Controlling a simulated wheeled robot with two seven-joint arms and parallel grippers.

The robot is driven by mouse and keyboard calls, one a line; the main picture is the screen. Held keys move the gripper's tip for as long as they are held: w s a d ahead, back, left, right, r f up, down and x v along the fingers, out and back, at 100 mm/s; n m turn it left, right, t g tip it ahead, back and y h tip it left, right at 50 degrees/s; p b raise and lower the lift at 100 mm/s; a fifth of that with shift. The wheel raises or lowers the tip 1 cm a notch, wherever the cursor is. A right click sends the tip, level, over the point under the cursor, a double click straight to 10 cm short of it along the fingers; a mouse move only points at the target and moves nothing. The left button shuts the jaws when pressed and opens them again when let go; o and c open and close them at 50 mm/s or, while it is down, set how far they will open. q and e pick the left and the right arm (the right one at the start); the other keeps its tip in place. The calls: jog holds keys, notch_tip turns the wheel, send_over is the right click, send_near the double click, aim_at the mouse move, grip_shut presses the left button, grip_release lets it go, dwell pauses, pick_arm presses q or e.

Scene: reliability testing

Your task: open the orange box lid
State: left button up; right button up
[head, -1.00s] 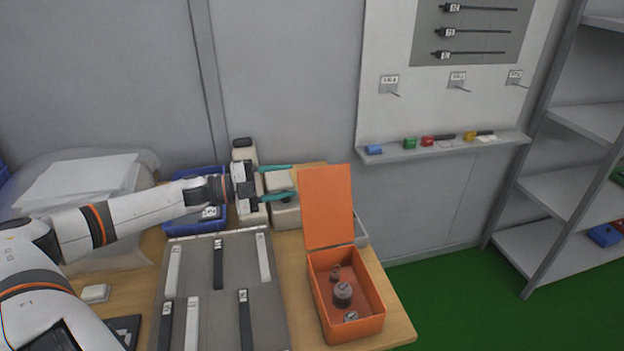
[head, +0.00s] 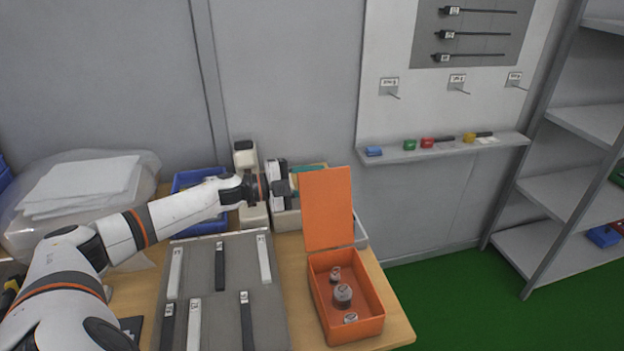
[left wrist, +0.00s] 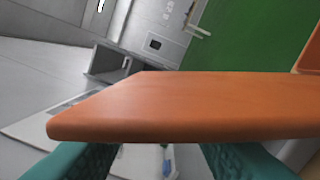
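The orange box (head: 374,325) stands at the right front of the wooden table. Its lid (head: 328,210) is raised and stands upright at the box's back edge. Inside the box sit a round dark weight-like piece (head: 342,294) and smaller pieces. My left gripper (head: 298,181) is at the lid's upper left edge, its fingers mostly hidden by the lid. In the left wrist view, its teal fingers (left wrist: 160,158) are spread apart and the lid (left wrist: 190,108) crosses just beyond them. I cannot tell whether they touch it. My right gripper is not in view.
A grey panel (head: 200,255) with several black and white strips lies left of the box. A blue bin (head: 208,226) and beige devices (head: 246,160) stand behind it. A wall ledge (head: 445,150) and grey shelves (head: 570,190) are at the right.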

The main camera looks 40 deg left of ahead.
aim_at(310, 199)
pick_arm(q)
grip_shut()
jog(key=shift+s+d+r+m, duration=0.4)
jog(key=shift+s+d+m, duration=0.25)
jog(key=shift+d+m, duration=0.1)
jog(key=shift+s+d+r+m, duration=0.4)
jog(key=shift+s+d+m, duration=0.2)
jog(key=shift+d+m, duration=0.1)
jog(key=shift+o, duration=1.4)
grip_release()
jog(key=shift+a, duration=0.1)
jog(key=shift+s+a+f, duration=0.15)
jog(key=shift+s+a, duration=0.25)
jog(key=shift+s, duration=0.05)
jog(key=p+v, duration=0.1)
jog(key=v, duration=0.9)
jog(key=shift+s+a, duration=0.25)
